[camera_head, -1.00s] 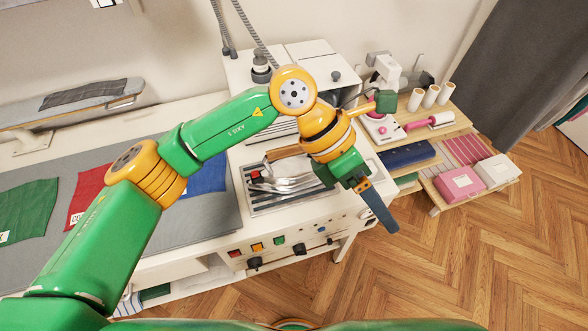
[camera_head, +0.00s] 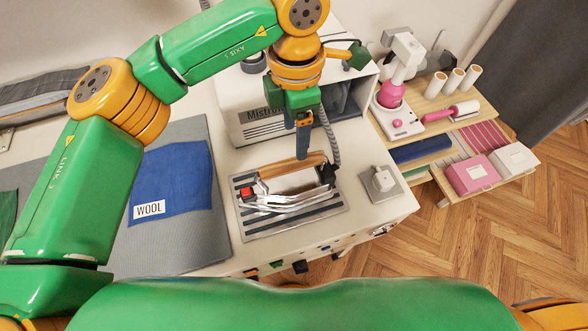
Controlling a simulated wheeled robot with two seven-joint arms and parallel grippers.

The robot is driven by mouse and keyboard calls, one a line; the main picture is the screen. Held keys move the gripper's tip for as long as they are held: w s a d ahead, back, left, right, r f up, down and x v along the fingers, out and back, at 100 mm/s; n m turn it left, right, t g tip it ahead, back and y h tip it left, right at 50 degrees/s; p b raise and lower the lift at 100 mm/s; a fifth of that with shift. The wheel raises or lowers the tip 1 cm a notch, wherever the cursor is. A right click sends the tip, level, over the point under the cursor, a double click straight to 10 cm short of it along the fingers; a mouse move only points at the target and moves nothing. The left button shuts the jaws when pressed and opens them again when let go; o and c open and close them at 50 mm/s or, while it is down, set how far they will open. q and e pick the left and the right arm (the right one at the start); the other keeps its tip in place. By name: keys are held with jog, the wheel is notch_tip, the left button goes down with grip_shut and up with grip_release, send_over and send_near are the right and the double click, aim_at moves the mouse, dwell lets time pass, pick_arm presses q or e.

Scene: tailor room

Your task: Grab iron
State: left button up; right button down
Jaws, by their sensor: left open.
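The iron (camera_head: 290,196) rests on a slotted metal rest (camera_head: 256,224) on the white table. It has a wooden handle (camera_head: 292,165), a silver body and a red part at its left end. A grey hose rises from its right end. My left gripper (camera_head: 303,152) points down just above the right part of the handle. From this angle I cannot tell whether its fingers are touching or straddling the handle. My right gripper is not in view.
A white steam unit (camera_head: 252,125) stands behind the iron. A small white device on a grey plate (camera_head: 382,180) is to the right. A blue cloth labelled WOOL (camera_head: 176,180) lies on the grey mat to the left. A wooden shelf (camera_head: 466,120) holds sewing items.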

aim_at(294, 170)
pick_arm(q)
jog(key=f+b, duration=0.3)
jog(key=s+f+b, duration=0.1)
jog(key=f, duration=0.1)
jog(key=shift+f, duration=0.2)
jog(key=shift+w+f, duration=0.15)
jog(key=shift+f, duration=0.05)
jog(key=f+p, duration=0.2)
jog(key=f, duration=0.1)
jog(key=f+p, duration=0.1)
jog(key=f, duration=0.1)
jog(key=shift+s+a+f, duration=0.1)
jog(key=shift+s+f, duration=0.1)
jog(key=shift+s, duration=0.1)
jog(key=shift+f, duration=0.55)
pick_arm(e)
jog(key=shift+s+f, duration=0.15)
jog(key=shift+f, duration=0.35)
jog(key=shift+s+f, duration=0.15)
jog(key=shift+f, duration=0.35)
pick_arm(q)
jog(key=shift+f+b, duration=0.25)
jog(key=shift+b, duration=0.25)
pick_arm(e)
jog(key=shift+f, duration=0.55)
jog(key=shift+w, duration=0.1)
pick_arm(q)
grip_shut()
